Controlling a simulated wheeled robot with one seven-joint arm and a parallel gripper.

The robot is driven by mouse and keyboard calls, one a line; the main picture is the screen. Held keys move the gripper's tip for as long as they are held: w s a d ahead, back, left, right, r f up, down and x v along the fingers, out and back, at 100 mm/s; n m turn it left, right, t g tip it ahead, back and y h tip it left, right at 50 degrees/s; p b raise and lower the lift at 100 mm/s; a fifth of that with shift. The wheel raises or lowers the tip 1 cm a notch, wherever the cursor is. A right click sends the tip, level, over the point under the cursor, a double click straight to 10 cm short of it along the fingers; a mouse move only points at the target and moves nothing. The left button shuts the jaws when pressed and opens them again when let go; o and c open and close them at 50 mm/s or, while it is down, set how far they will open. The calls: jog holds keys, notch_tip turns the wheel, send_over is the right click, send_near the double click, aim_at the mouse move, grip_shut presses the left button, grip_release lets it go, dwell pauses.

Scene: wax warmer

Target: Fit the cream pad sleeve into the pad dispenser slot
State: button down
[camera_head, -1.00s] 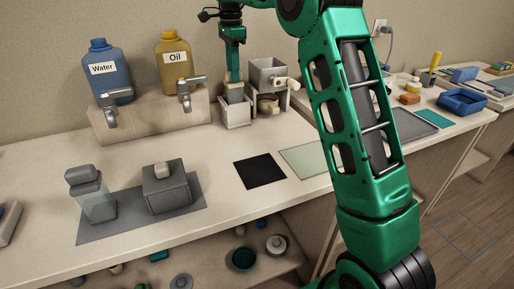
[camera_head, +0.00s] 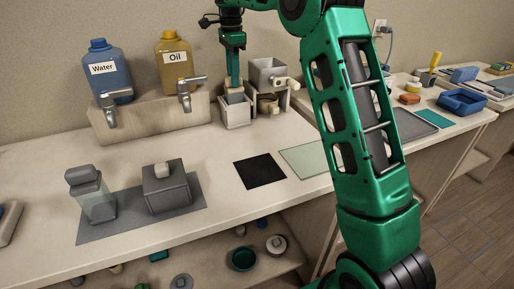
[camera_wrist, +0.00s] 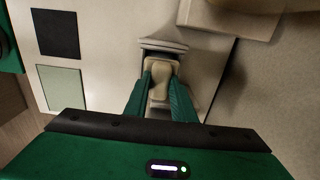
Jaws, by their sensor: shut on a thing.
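My gripper (camera_head: 234,84) points down at the back of the counter and is shut on the cream pad sleeve (camera_wrist: 158,82). In the wrist view the sleeve shows between the two green fingers (camera_wrist: 160,92). Just below the gripper stands a small pale open-topped box (camera_head: 235,117), which looks like the pad dispenser. Its far rim (camera_wrist: 163,45) shows beyond the sleeve in the wrist view. The sleeve's lower part is at the box opening; how deep it sits is hidden by the fingers and the box wall.
A grey hopper-like unit (camera_head: 268,74) with a cream knob stands close on the right. On the left is a wooden stand (camera_head: 150,122) with the Water jug (camera_head: 107,75) and Oil jug (camera_head: 176,62).

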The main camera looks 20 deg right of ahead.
jog(key=shift+f, duration=0.8)
jog(key=c, duration=1.4)
grip_release()
jog(key=shift+r, duration=0.1)
jog(key=shift+r, duration=3.9)
